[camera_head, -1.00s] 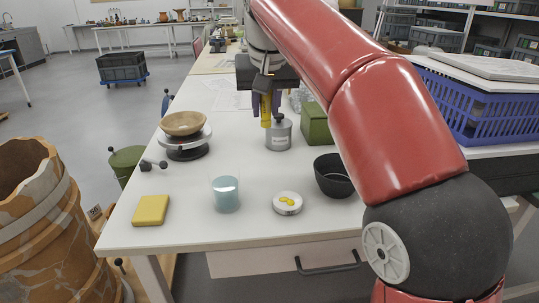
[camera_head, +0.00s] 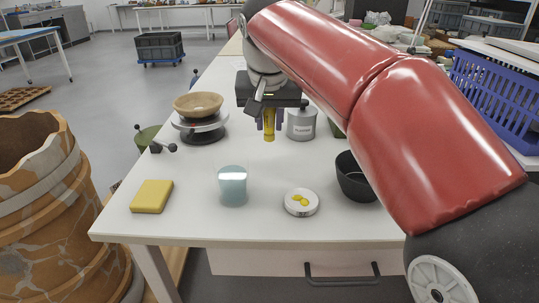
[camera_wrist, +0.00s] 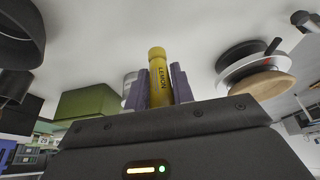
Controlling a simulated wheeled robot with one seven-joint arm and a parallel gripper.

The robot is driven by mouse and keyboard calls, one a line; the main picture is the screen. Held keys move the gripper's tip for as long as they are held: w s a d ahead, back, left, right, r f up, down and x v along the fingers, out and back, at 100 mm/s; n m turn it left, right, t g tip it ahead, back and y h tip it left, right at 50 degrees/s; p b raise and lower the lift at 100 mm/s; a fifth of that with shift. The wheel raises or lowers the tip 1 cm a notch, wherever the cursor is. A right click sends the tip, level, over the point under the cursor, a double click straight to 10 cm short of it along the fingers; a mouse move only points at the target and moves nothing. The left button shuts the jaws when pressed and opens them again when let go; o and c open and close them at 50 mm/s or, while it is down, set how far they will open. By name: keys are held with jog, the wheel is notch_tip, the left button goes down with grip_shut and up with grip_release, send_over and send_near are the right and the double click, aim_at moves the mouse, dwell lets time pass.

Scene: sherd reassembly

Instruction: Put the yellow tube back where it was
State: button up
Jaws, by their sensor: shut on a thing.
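My gripper (camera_head: 269,126) is shut on the yellow tube (camera_head: 268,122), which hangs upright between the two purple fingers. In the wrist view the tube (camera_wrist: 160,78) carries the word LEMON and stands between the fingers (camera_wrist: 158,88). The gripper is above the white table (camera_head: 270,165), left of a grey lidded canister (camera_head: 302,124). The tube's lower end appears clear of the tabletop. I cannot tell which spot the tube came from.
A wooden bowl (camera_head: 198,104) rests on a round stand at left. A green box (camera_wrist: 92,102) stands behind.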

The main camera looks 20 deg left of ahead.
aim_at(269, 137)
jog(key=shift+f+b, duration=0.55)
jog(key=shift+f, duration=2.65)
jog(key=shift+f, duration=0.2)
jog(key=o, duration=1)
jog(key=shift+s+r, duration=0.1)
jog(key=shift+r, duration=0.45)
jog(key=p+v, duration=0.2)
jog(key=v, duration=0.9)
jog(key=shift+s+d+r, duration=0.1)
jog(key=shift+s+r, duration=0.05)
jog(key=shift+s, duration=0.05)
